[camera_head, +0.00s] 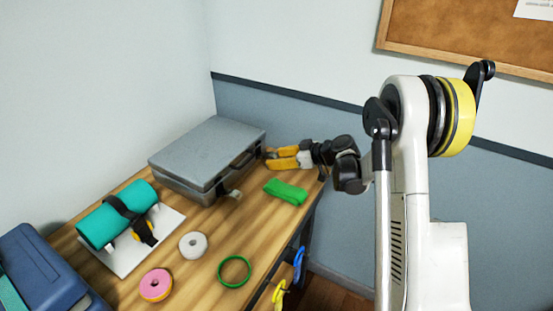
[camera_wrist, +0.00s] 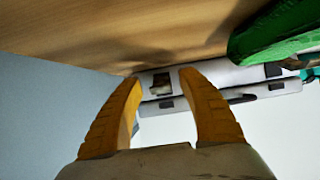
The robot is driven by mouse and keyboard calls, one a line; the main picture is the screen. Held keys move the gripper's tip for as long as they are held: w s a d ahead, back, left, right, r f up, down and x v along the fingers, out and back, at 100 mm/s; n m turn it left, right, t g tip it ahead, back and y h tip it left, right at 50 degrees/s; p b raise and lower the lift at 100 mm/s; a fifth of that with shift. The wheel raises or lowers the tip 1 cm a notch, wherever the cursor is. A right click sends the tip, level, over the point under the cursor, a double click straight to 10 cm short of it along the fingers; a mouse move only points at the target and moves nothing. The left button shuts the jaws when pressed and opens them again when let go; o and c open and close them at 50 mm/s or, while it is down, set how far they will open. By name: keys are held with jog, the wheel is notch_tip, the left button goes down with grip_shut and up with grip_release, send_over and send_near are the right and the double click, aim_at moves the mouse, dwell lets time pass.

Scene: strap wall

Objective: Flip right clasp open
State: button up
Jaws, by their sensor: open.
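The grey case (camera_head: 205,160) lies closed on the wooden table, its front with a dark handle (camera_head: 242,166) facing right. My gripper (camera_head: 268,158) is at the right end of that front, its yellow fingers pointing at the case. In the wrist view my gripper (camera_wrist: 159,76) is open, with a small metal clasp (camera_wrist: 160,86) on the case front (camera_wrist: 215,76) showing between the fingertips. The clasp looks apart from the fingers, but contact is hard to judge. In the head view the fingers hide this clasp.
A green folded strap (camera_head: 286,191) lies close to my gripper; a green shape (camera_wrist: 275,32) also shows in the wrist view. A teal roll (camera_head: 117,215) with a black strap, a white roll (camera_head: 193,245), a pink roll (camera_head: 156,285) and a green ring (camera_head: 234,271) lie nearer.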

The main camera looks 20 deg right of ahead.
jog(key=v, duration=1.2)
jog(key=shift+r, duration=0.1)
jog(key=shift+s+a+r, duration=0.15)
jog(key=shift+a+r, duration=0.1)
jog(key=shift+a, duration=0.05)
jog(key=s+a+r+m+g+h, duration=0.1)
jog(key=s+a+r+m+h, duration=0.1)
jog(key=s+a+r, duration=0.3)
jog(key=s+a+r+m+g+h, duration=0.1)
jog(key=s+a+m+h, duration=0.15)
jog(key=s, duration=0.35)
jog(key=s+m+h, duration=0.4)
jog(key=s, duration=1.4)
jog(key=shift+s+a, duration=0.4)
